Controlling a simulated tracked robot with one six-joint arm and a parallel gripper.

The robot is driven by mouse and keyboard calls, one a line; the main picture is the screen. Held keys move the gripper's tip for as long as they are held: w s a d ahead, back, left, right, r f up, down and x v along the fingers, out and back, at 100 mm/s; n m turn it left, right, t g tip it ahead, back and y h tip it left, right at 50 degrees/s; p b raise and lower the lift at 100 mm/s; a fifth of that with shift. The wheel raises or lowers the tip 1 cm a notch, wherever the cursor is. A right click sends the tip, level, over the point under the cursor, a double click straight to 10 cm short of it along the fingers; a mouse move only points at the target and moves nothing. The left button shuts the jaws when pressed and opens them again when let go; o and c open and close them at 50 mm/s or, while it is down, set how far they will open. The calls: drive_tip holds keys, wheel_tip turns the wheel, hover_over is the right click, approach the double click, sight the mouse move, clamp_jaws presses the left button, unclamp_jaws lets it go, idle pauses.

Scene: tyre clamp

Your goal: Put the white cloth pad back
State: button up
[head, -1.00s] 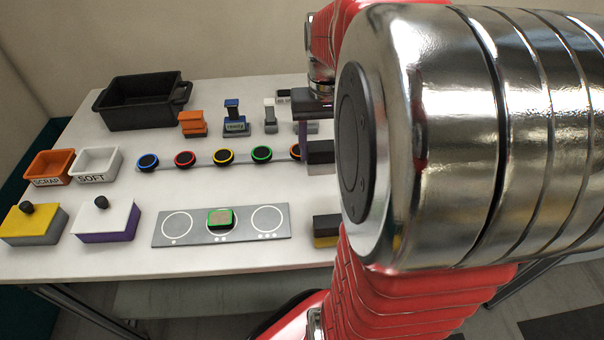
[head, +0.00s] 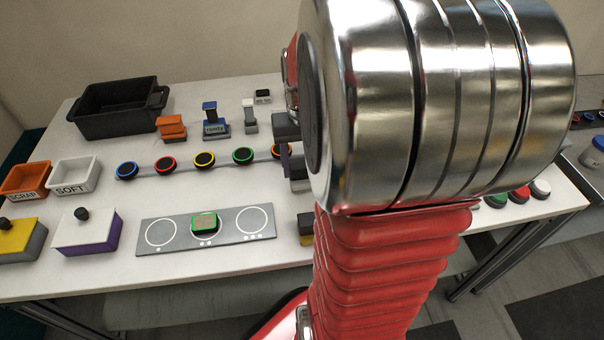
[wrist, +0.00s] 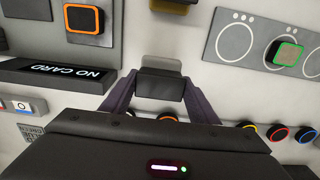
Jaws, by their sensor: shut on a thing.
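My gripper (wrist: 160,98) has its two purple-grey fingers on either side of a dark grey block (wrist: 160,84) and is shut on it. The block has a paler upper edge; I cannot tell whether it is the white cloth pad. In the head view the block (head: 298,170) is partly behind my arm. A white-topped block with purple sides and a black knob (head: 92,236) stands at the table's front left. A yellow-topped block with a black knob (head: 12,240) stands left of it.
A grey plate with three circles (head: 160,244) holds a green-rimmed square on its middle circle. Behind it is a row of coloured rings (head: 204,160). SCRAP (head: 28,180) and SOFT (head: 75,188) trays stand left. A black bin (head: 115,120) stands at the back. A NO CARD display (wrist: 62,74) is near my gripper.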

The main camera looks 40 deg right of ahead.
sight(303, 174)
drive_tip(key=shift+f, duration=1.85)
drive_tip(key=shift+f, duration=0.1)
drive_tip(key=o, duration=0.9)
wheel_tip(303, 174, up, 12)
drive_tip(key=shift+r, duration=0.1)
drive_tip(key=s+a+n+t, duration=0.1)
drive_tip(key=a+n+t, duration=0.1)
drive_tip(key=a, duration=0.5)
drive_tip(key=s+a+r+n+t, duration=0.1)
drive_tip(key=a+n, duration=0.1)
drive_tip(key=a, duration=0.6)
drive_tip(key=s+a+n+t, duration=0.2)
drive_tip(key=a, duration=0.6)
drive_tip(key=shift+s+a+r+n+t, duration=0.1)
drive_tip(key=shift+a+r+n+t, duration=0.2)
drive_tip(key=shift+r+n, duration=0.1)
